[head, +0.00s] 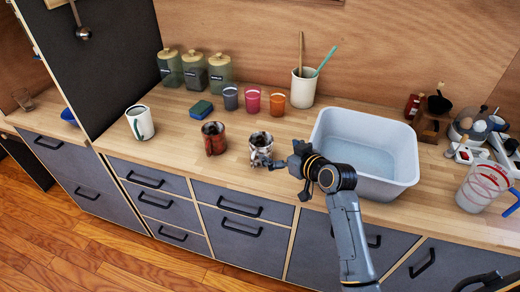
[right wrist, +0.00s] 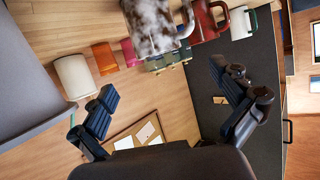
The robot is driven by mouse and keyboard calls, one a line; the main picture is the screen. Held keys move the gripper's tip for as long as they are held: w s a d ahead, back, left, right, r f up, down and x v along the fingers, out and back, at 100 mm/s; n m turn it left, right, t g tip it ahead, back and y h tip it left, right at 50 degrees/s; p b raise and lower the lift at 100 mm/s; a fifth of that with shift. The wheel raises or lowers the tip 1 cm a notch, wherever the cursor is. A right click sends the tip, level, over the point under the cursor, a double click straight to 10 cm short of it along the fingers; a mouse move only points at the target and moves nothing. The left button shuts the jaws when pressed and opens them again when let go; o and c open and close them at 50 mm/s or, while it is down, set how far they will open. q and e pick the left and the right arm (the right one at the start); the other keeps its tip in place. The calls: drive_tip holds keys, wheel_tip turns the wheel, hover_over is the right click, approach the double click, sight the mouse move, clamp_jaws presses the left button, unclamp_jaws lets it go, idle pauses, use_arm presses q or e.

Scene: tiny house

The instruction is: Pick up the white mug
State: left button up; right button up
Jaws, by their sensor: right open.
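The white mug (head: 139,122) stands upright on the wooden counter at the left, its dark green handle toward the front right. In the right wrist view the white mug (right wrist: 240,22) is at the top right, beyond two other mugs. My right gripper (head: 281,163) is open and empty, close to the right side of a brown-and-white mottled mug (head: 260,147). In the right wrist view this mottled mug (right wrist: 150,25) is large, ahead of the spread fingers (right wrist: 163,79). A dark red mug (head: 214,138) stands between it and the white mug. My left gripper does not show.
A grey-white basin (head: 398,181) is at the right, behind my right arm. A dark panel (head: 110,60) borders the counter's left. Counter around the white mug is clear.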

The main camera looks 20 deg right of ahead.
sight(255, 139)
drive_tip(key=shift+d+f+p+x, duration=0.1)
drive_tip(key=shift+p+x, duration=0.4)
drive_tip(key=shift+x, duration=1.85)
drive_tip(key=shift+d+f+p+x, duration=0.1)
drive_tip(key=shift+p+x, duration=0.4)
drive_tip(key=shift+x, duration=1.8)
drive_tip(key=c, duration=1.5)
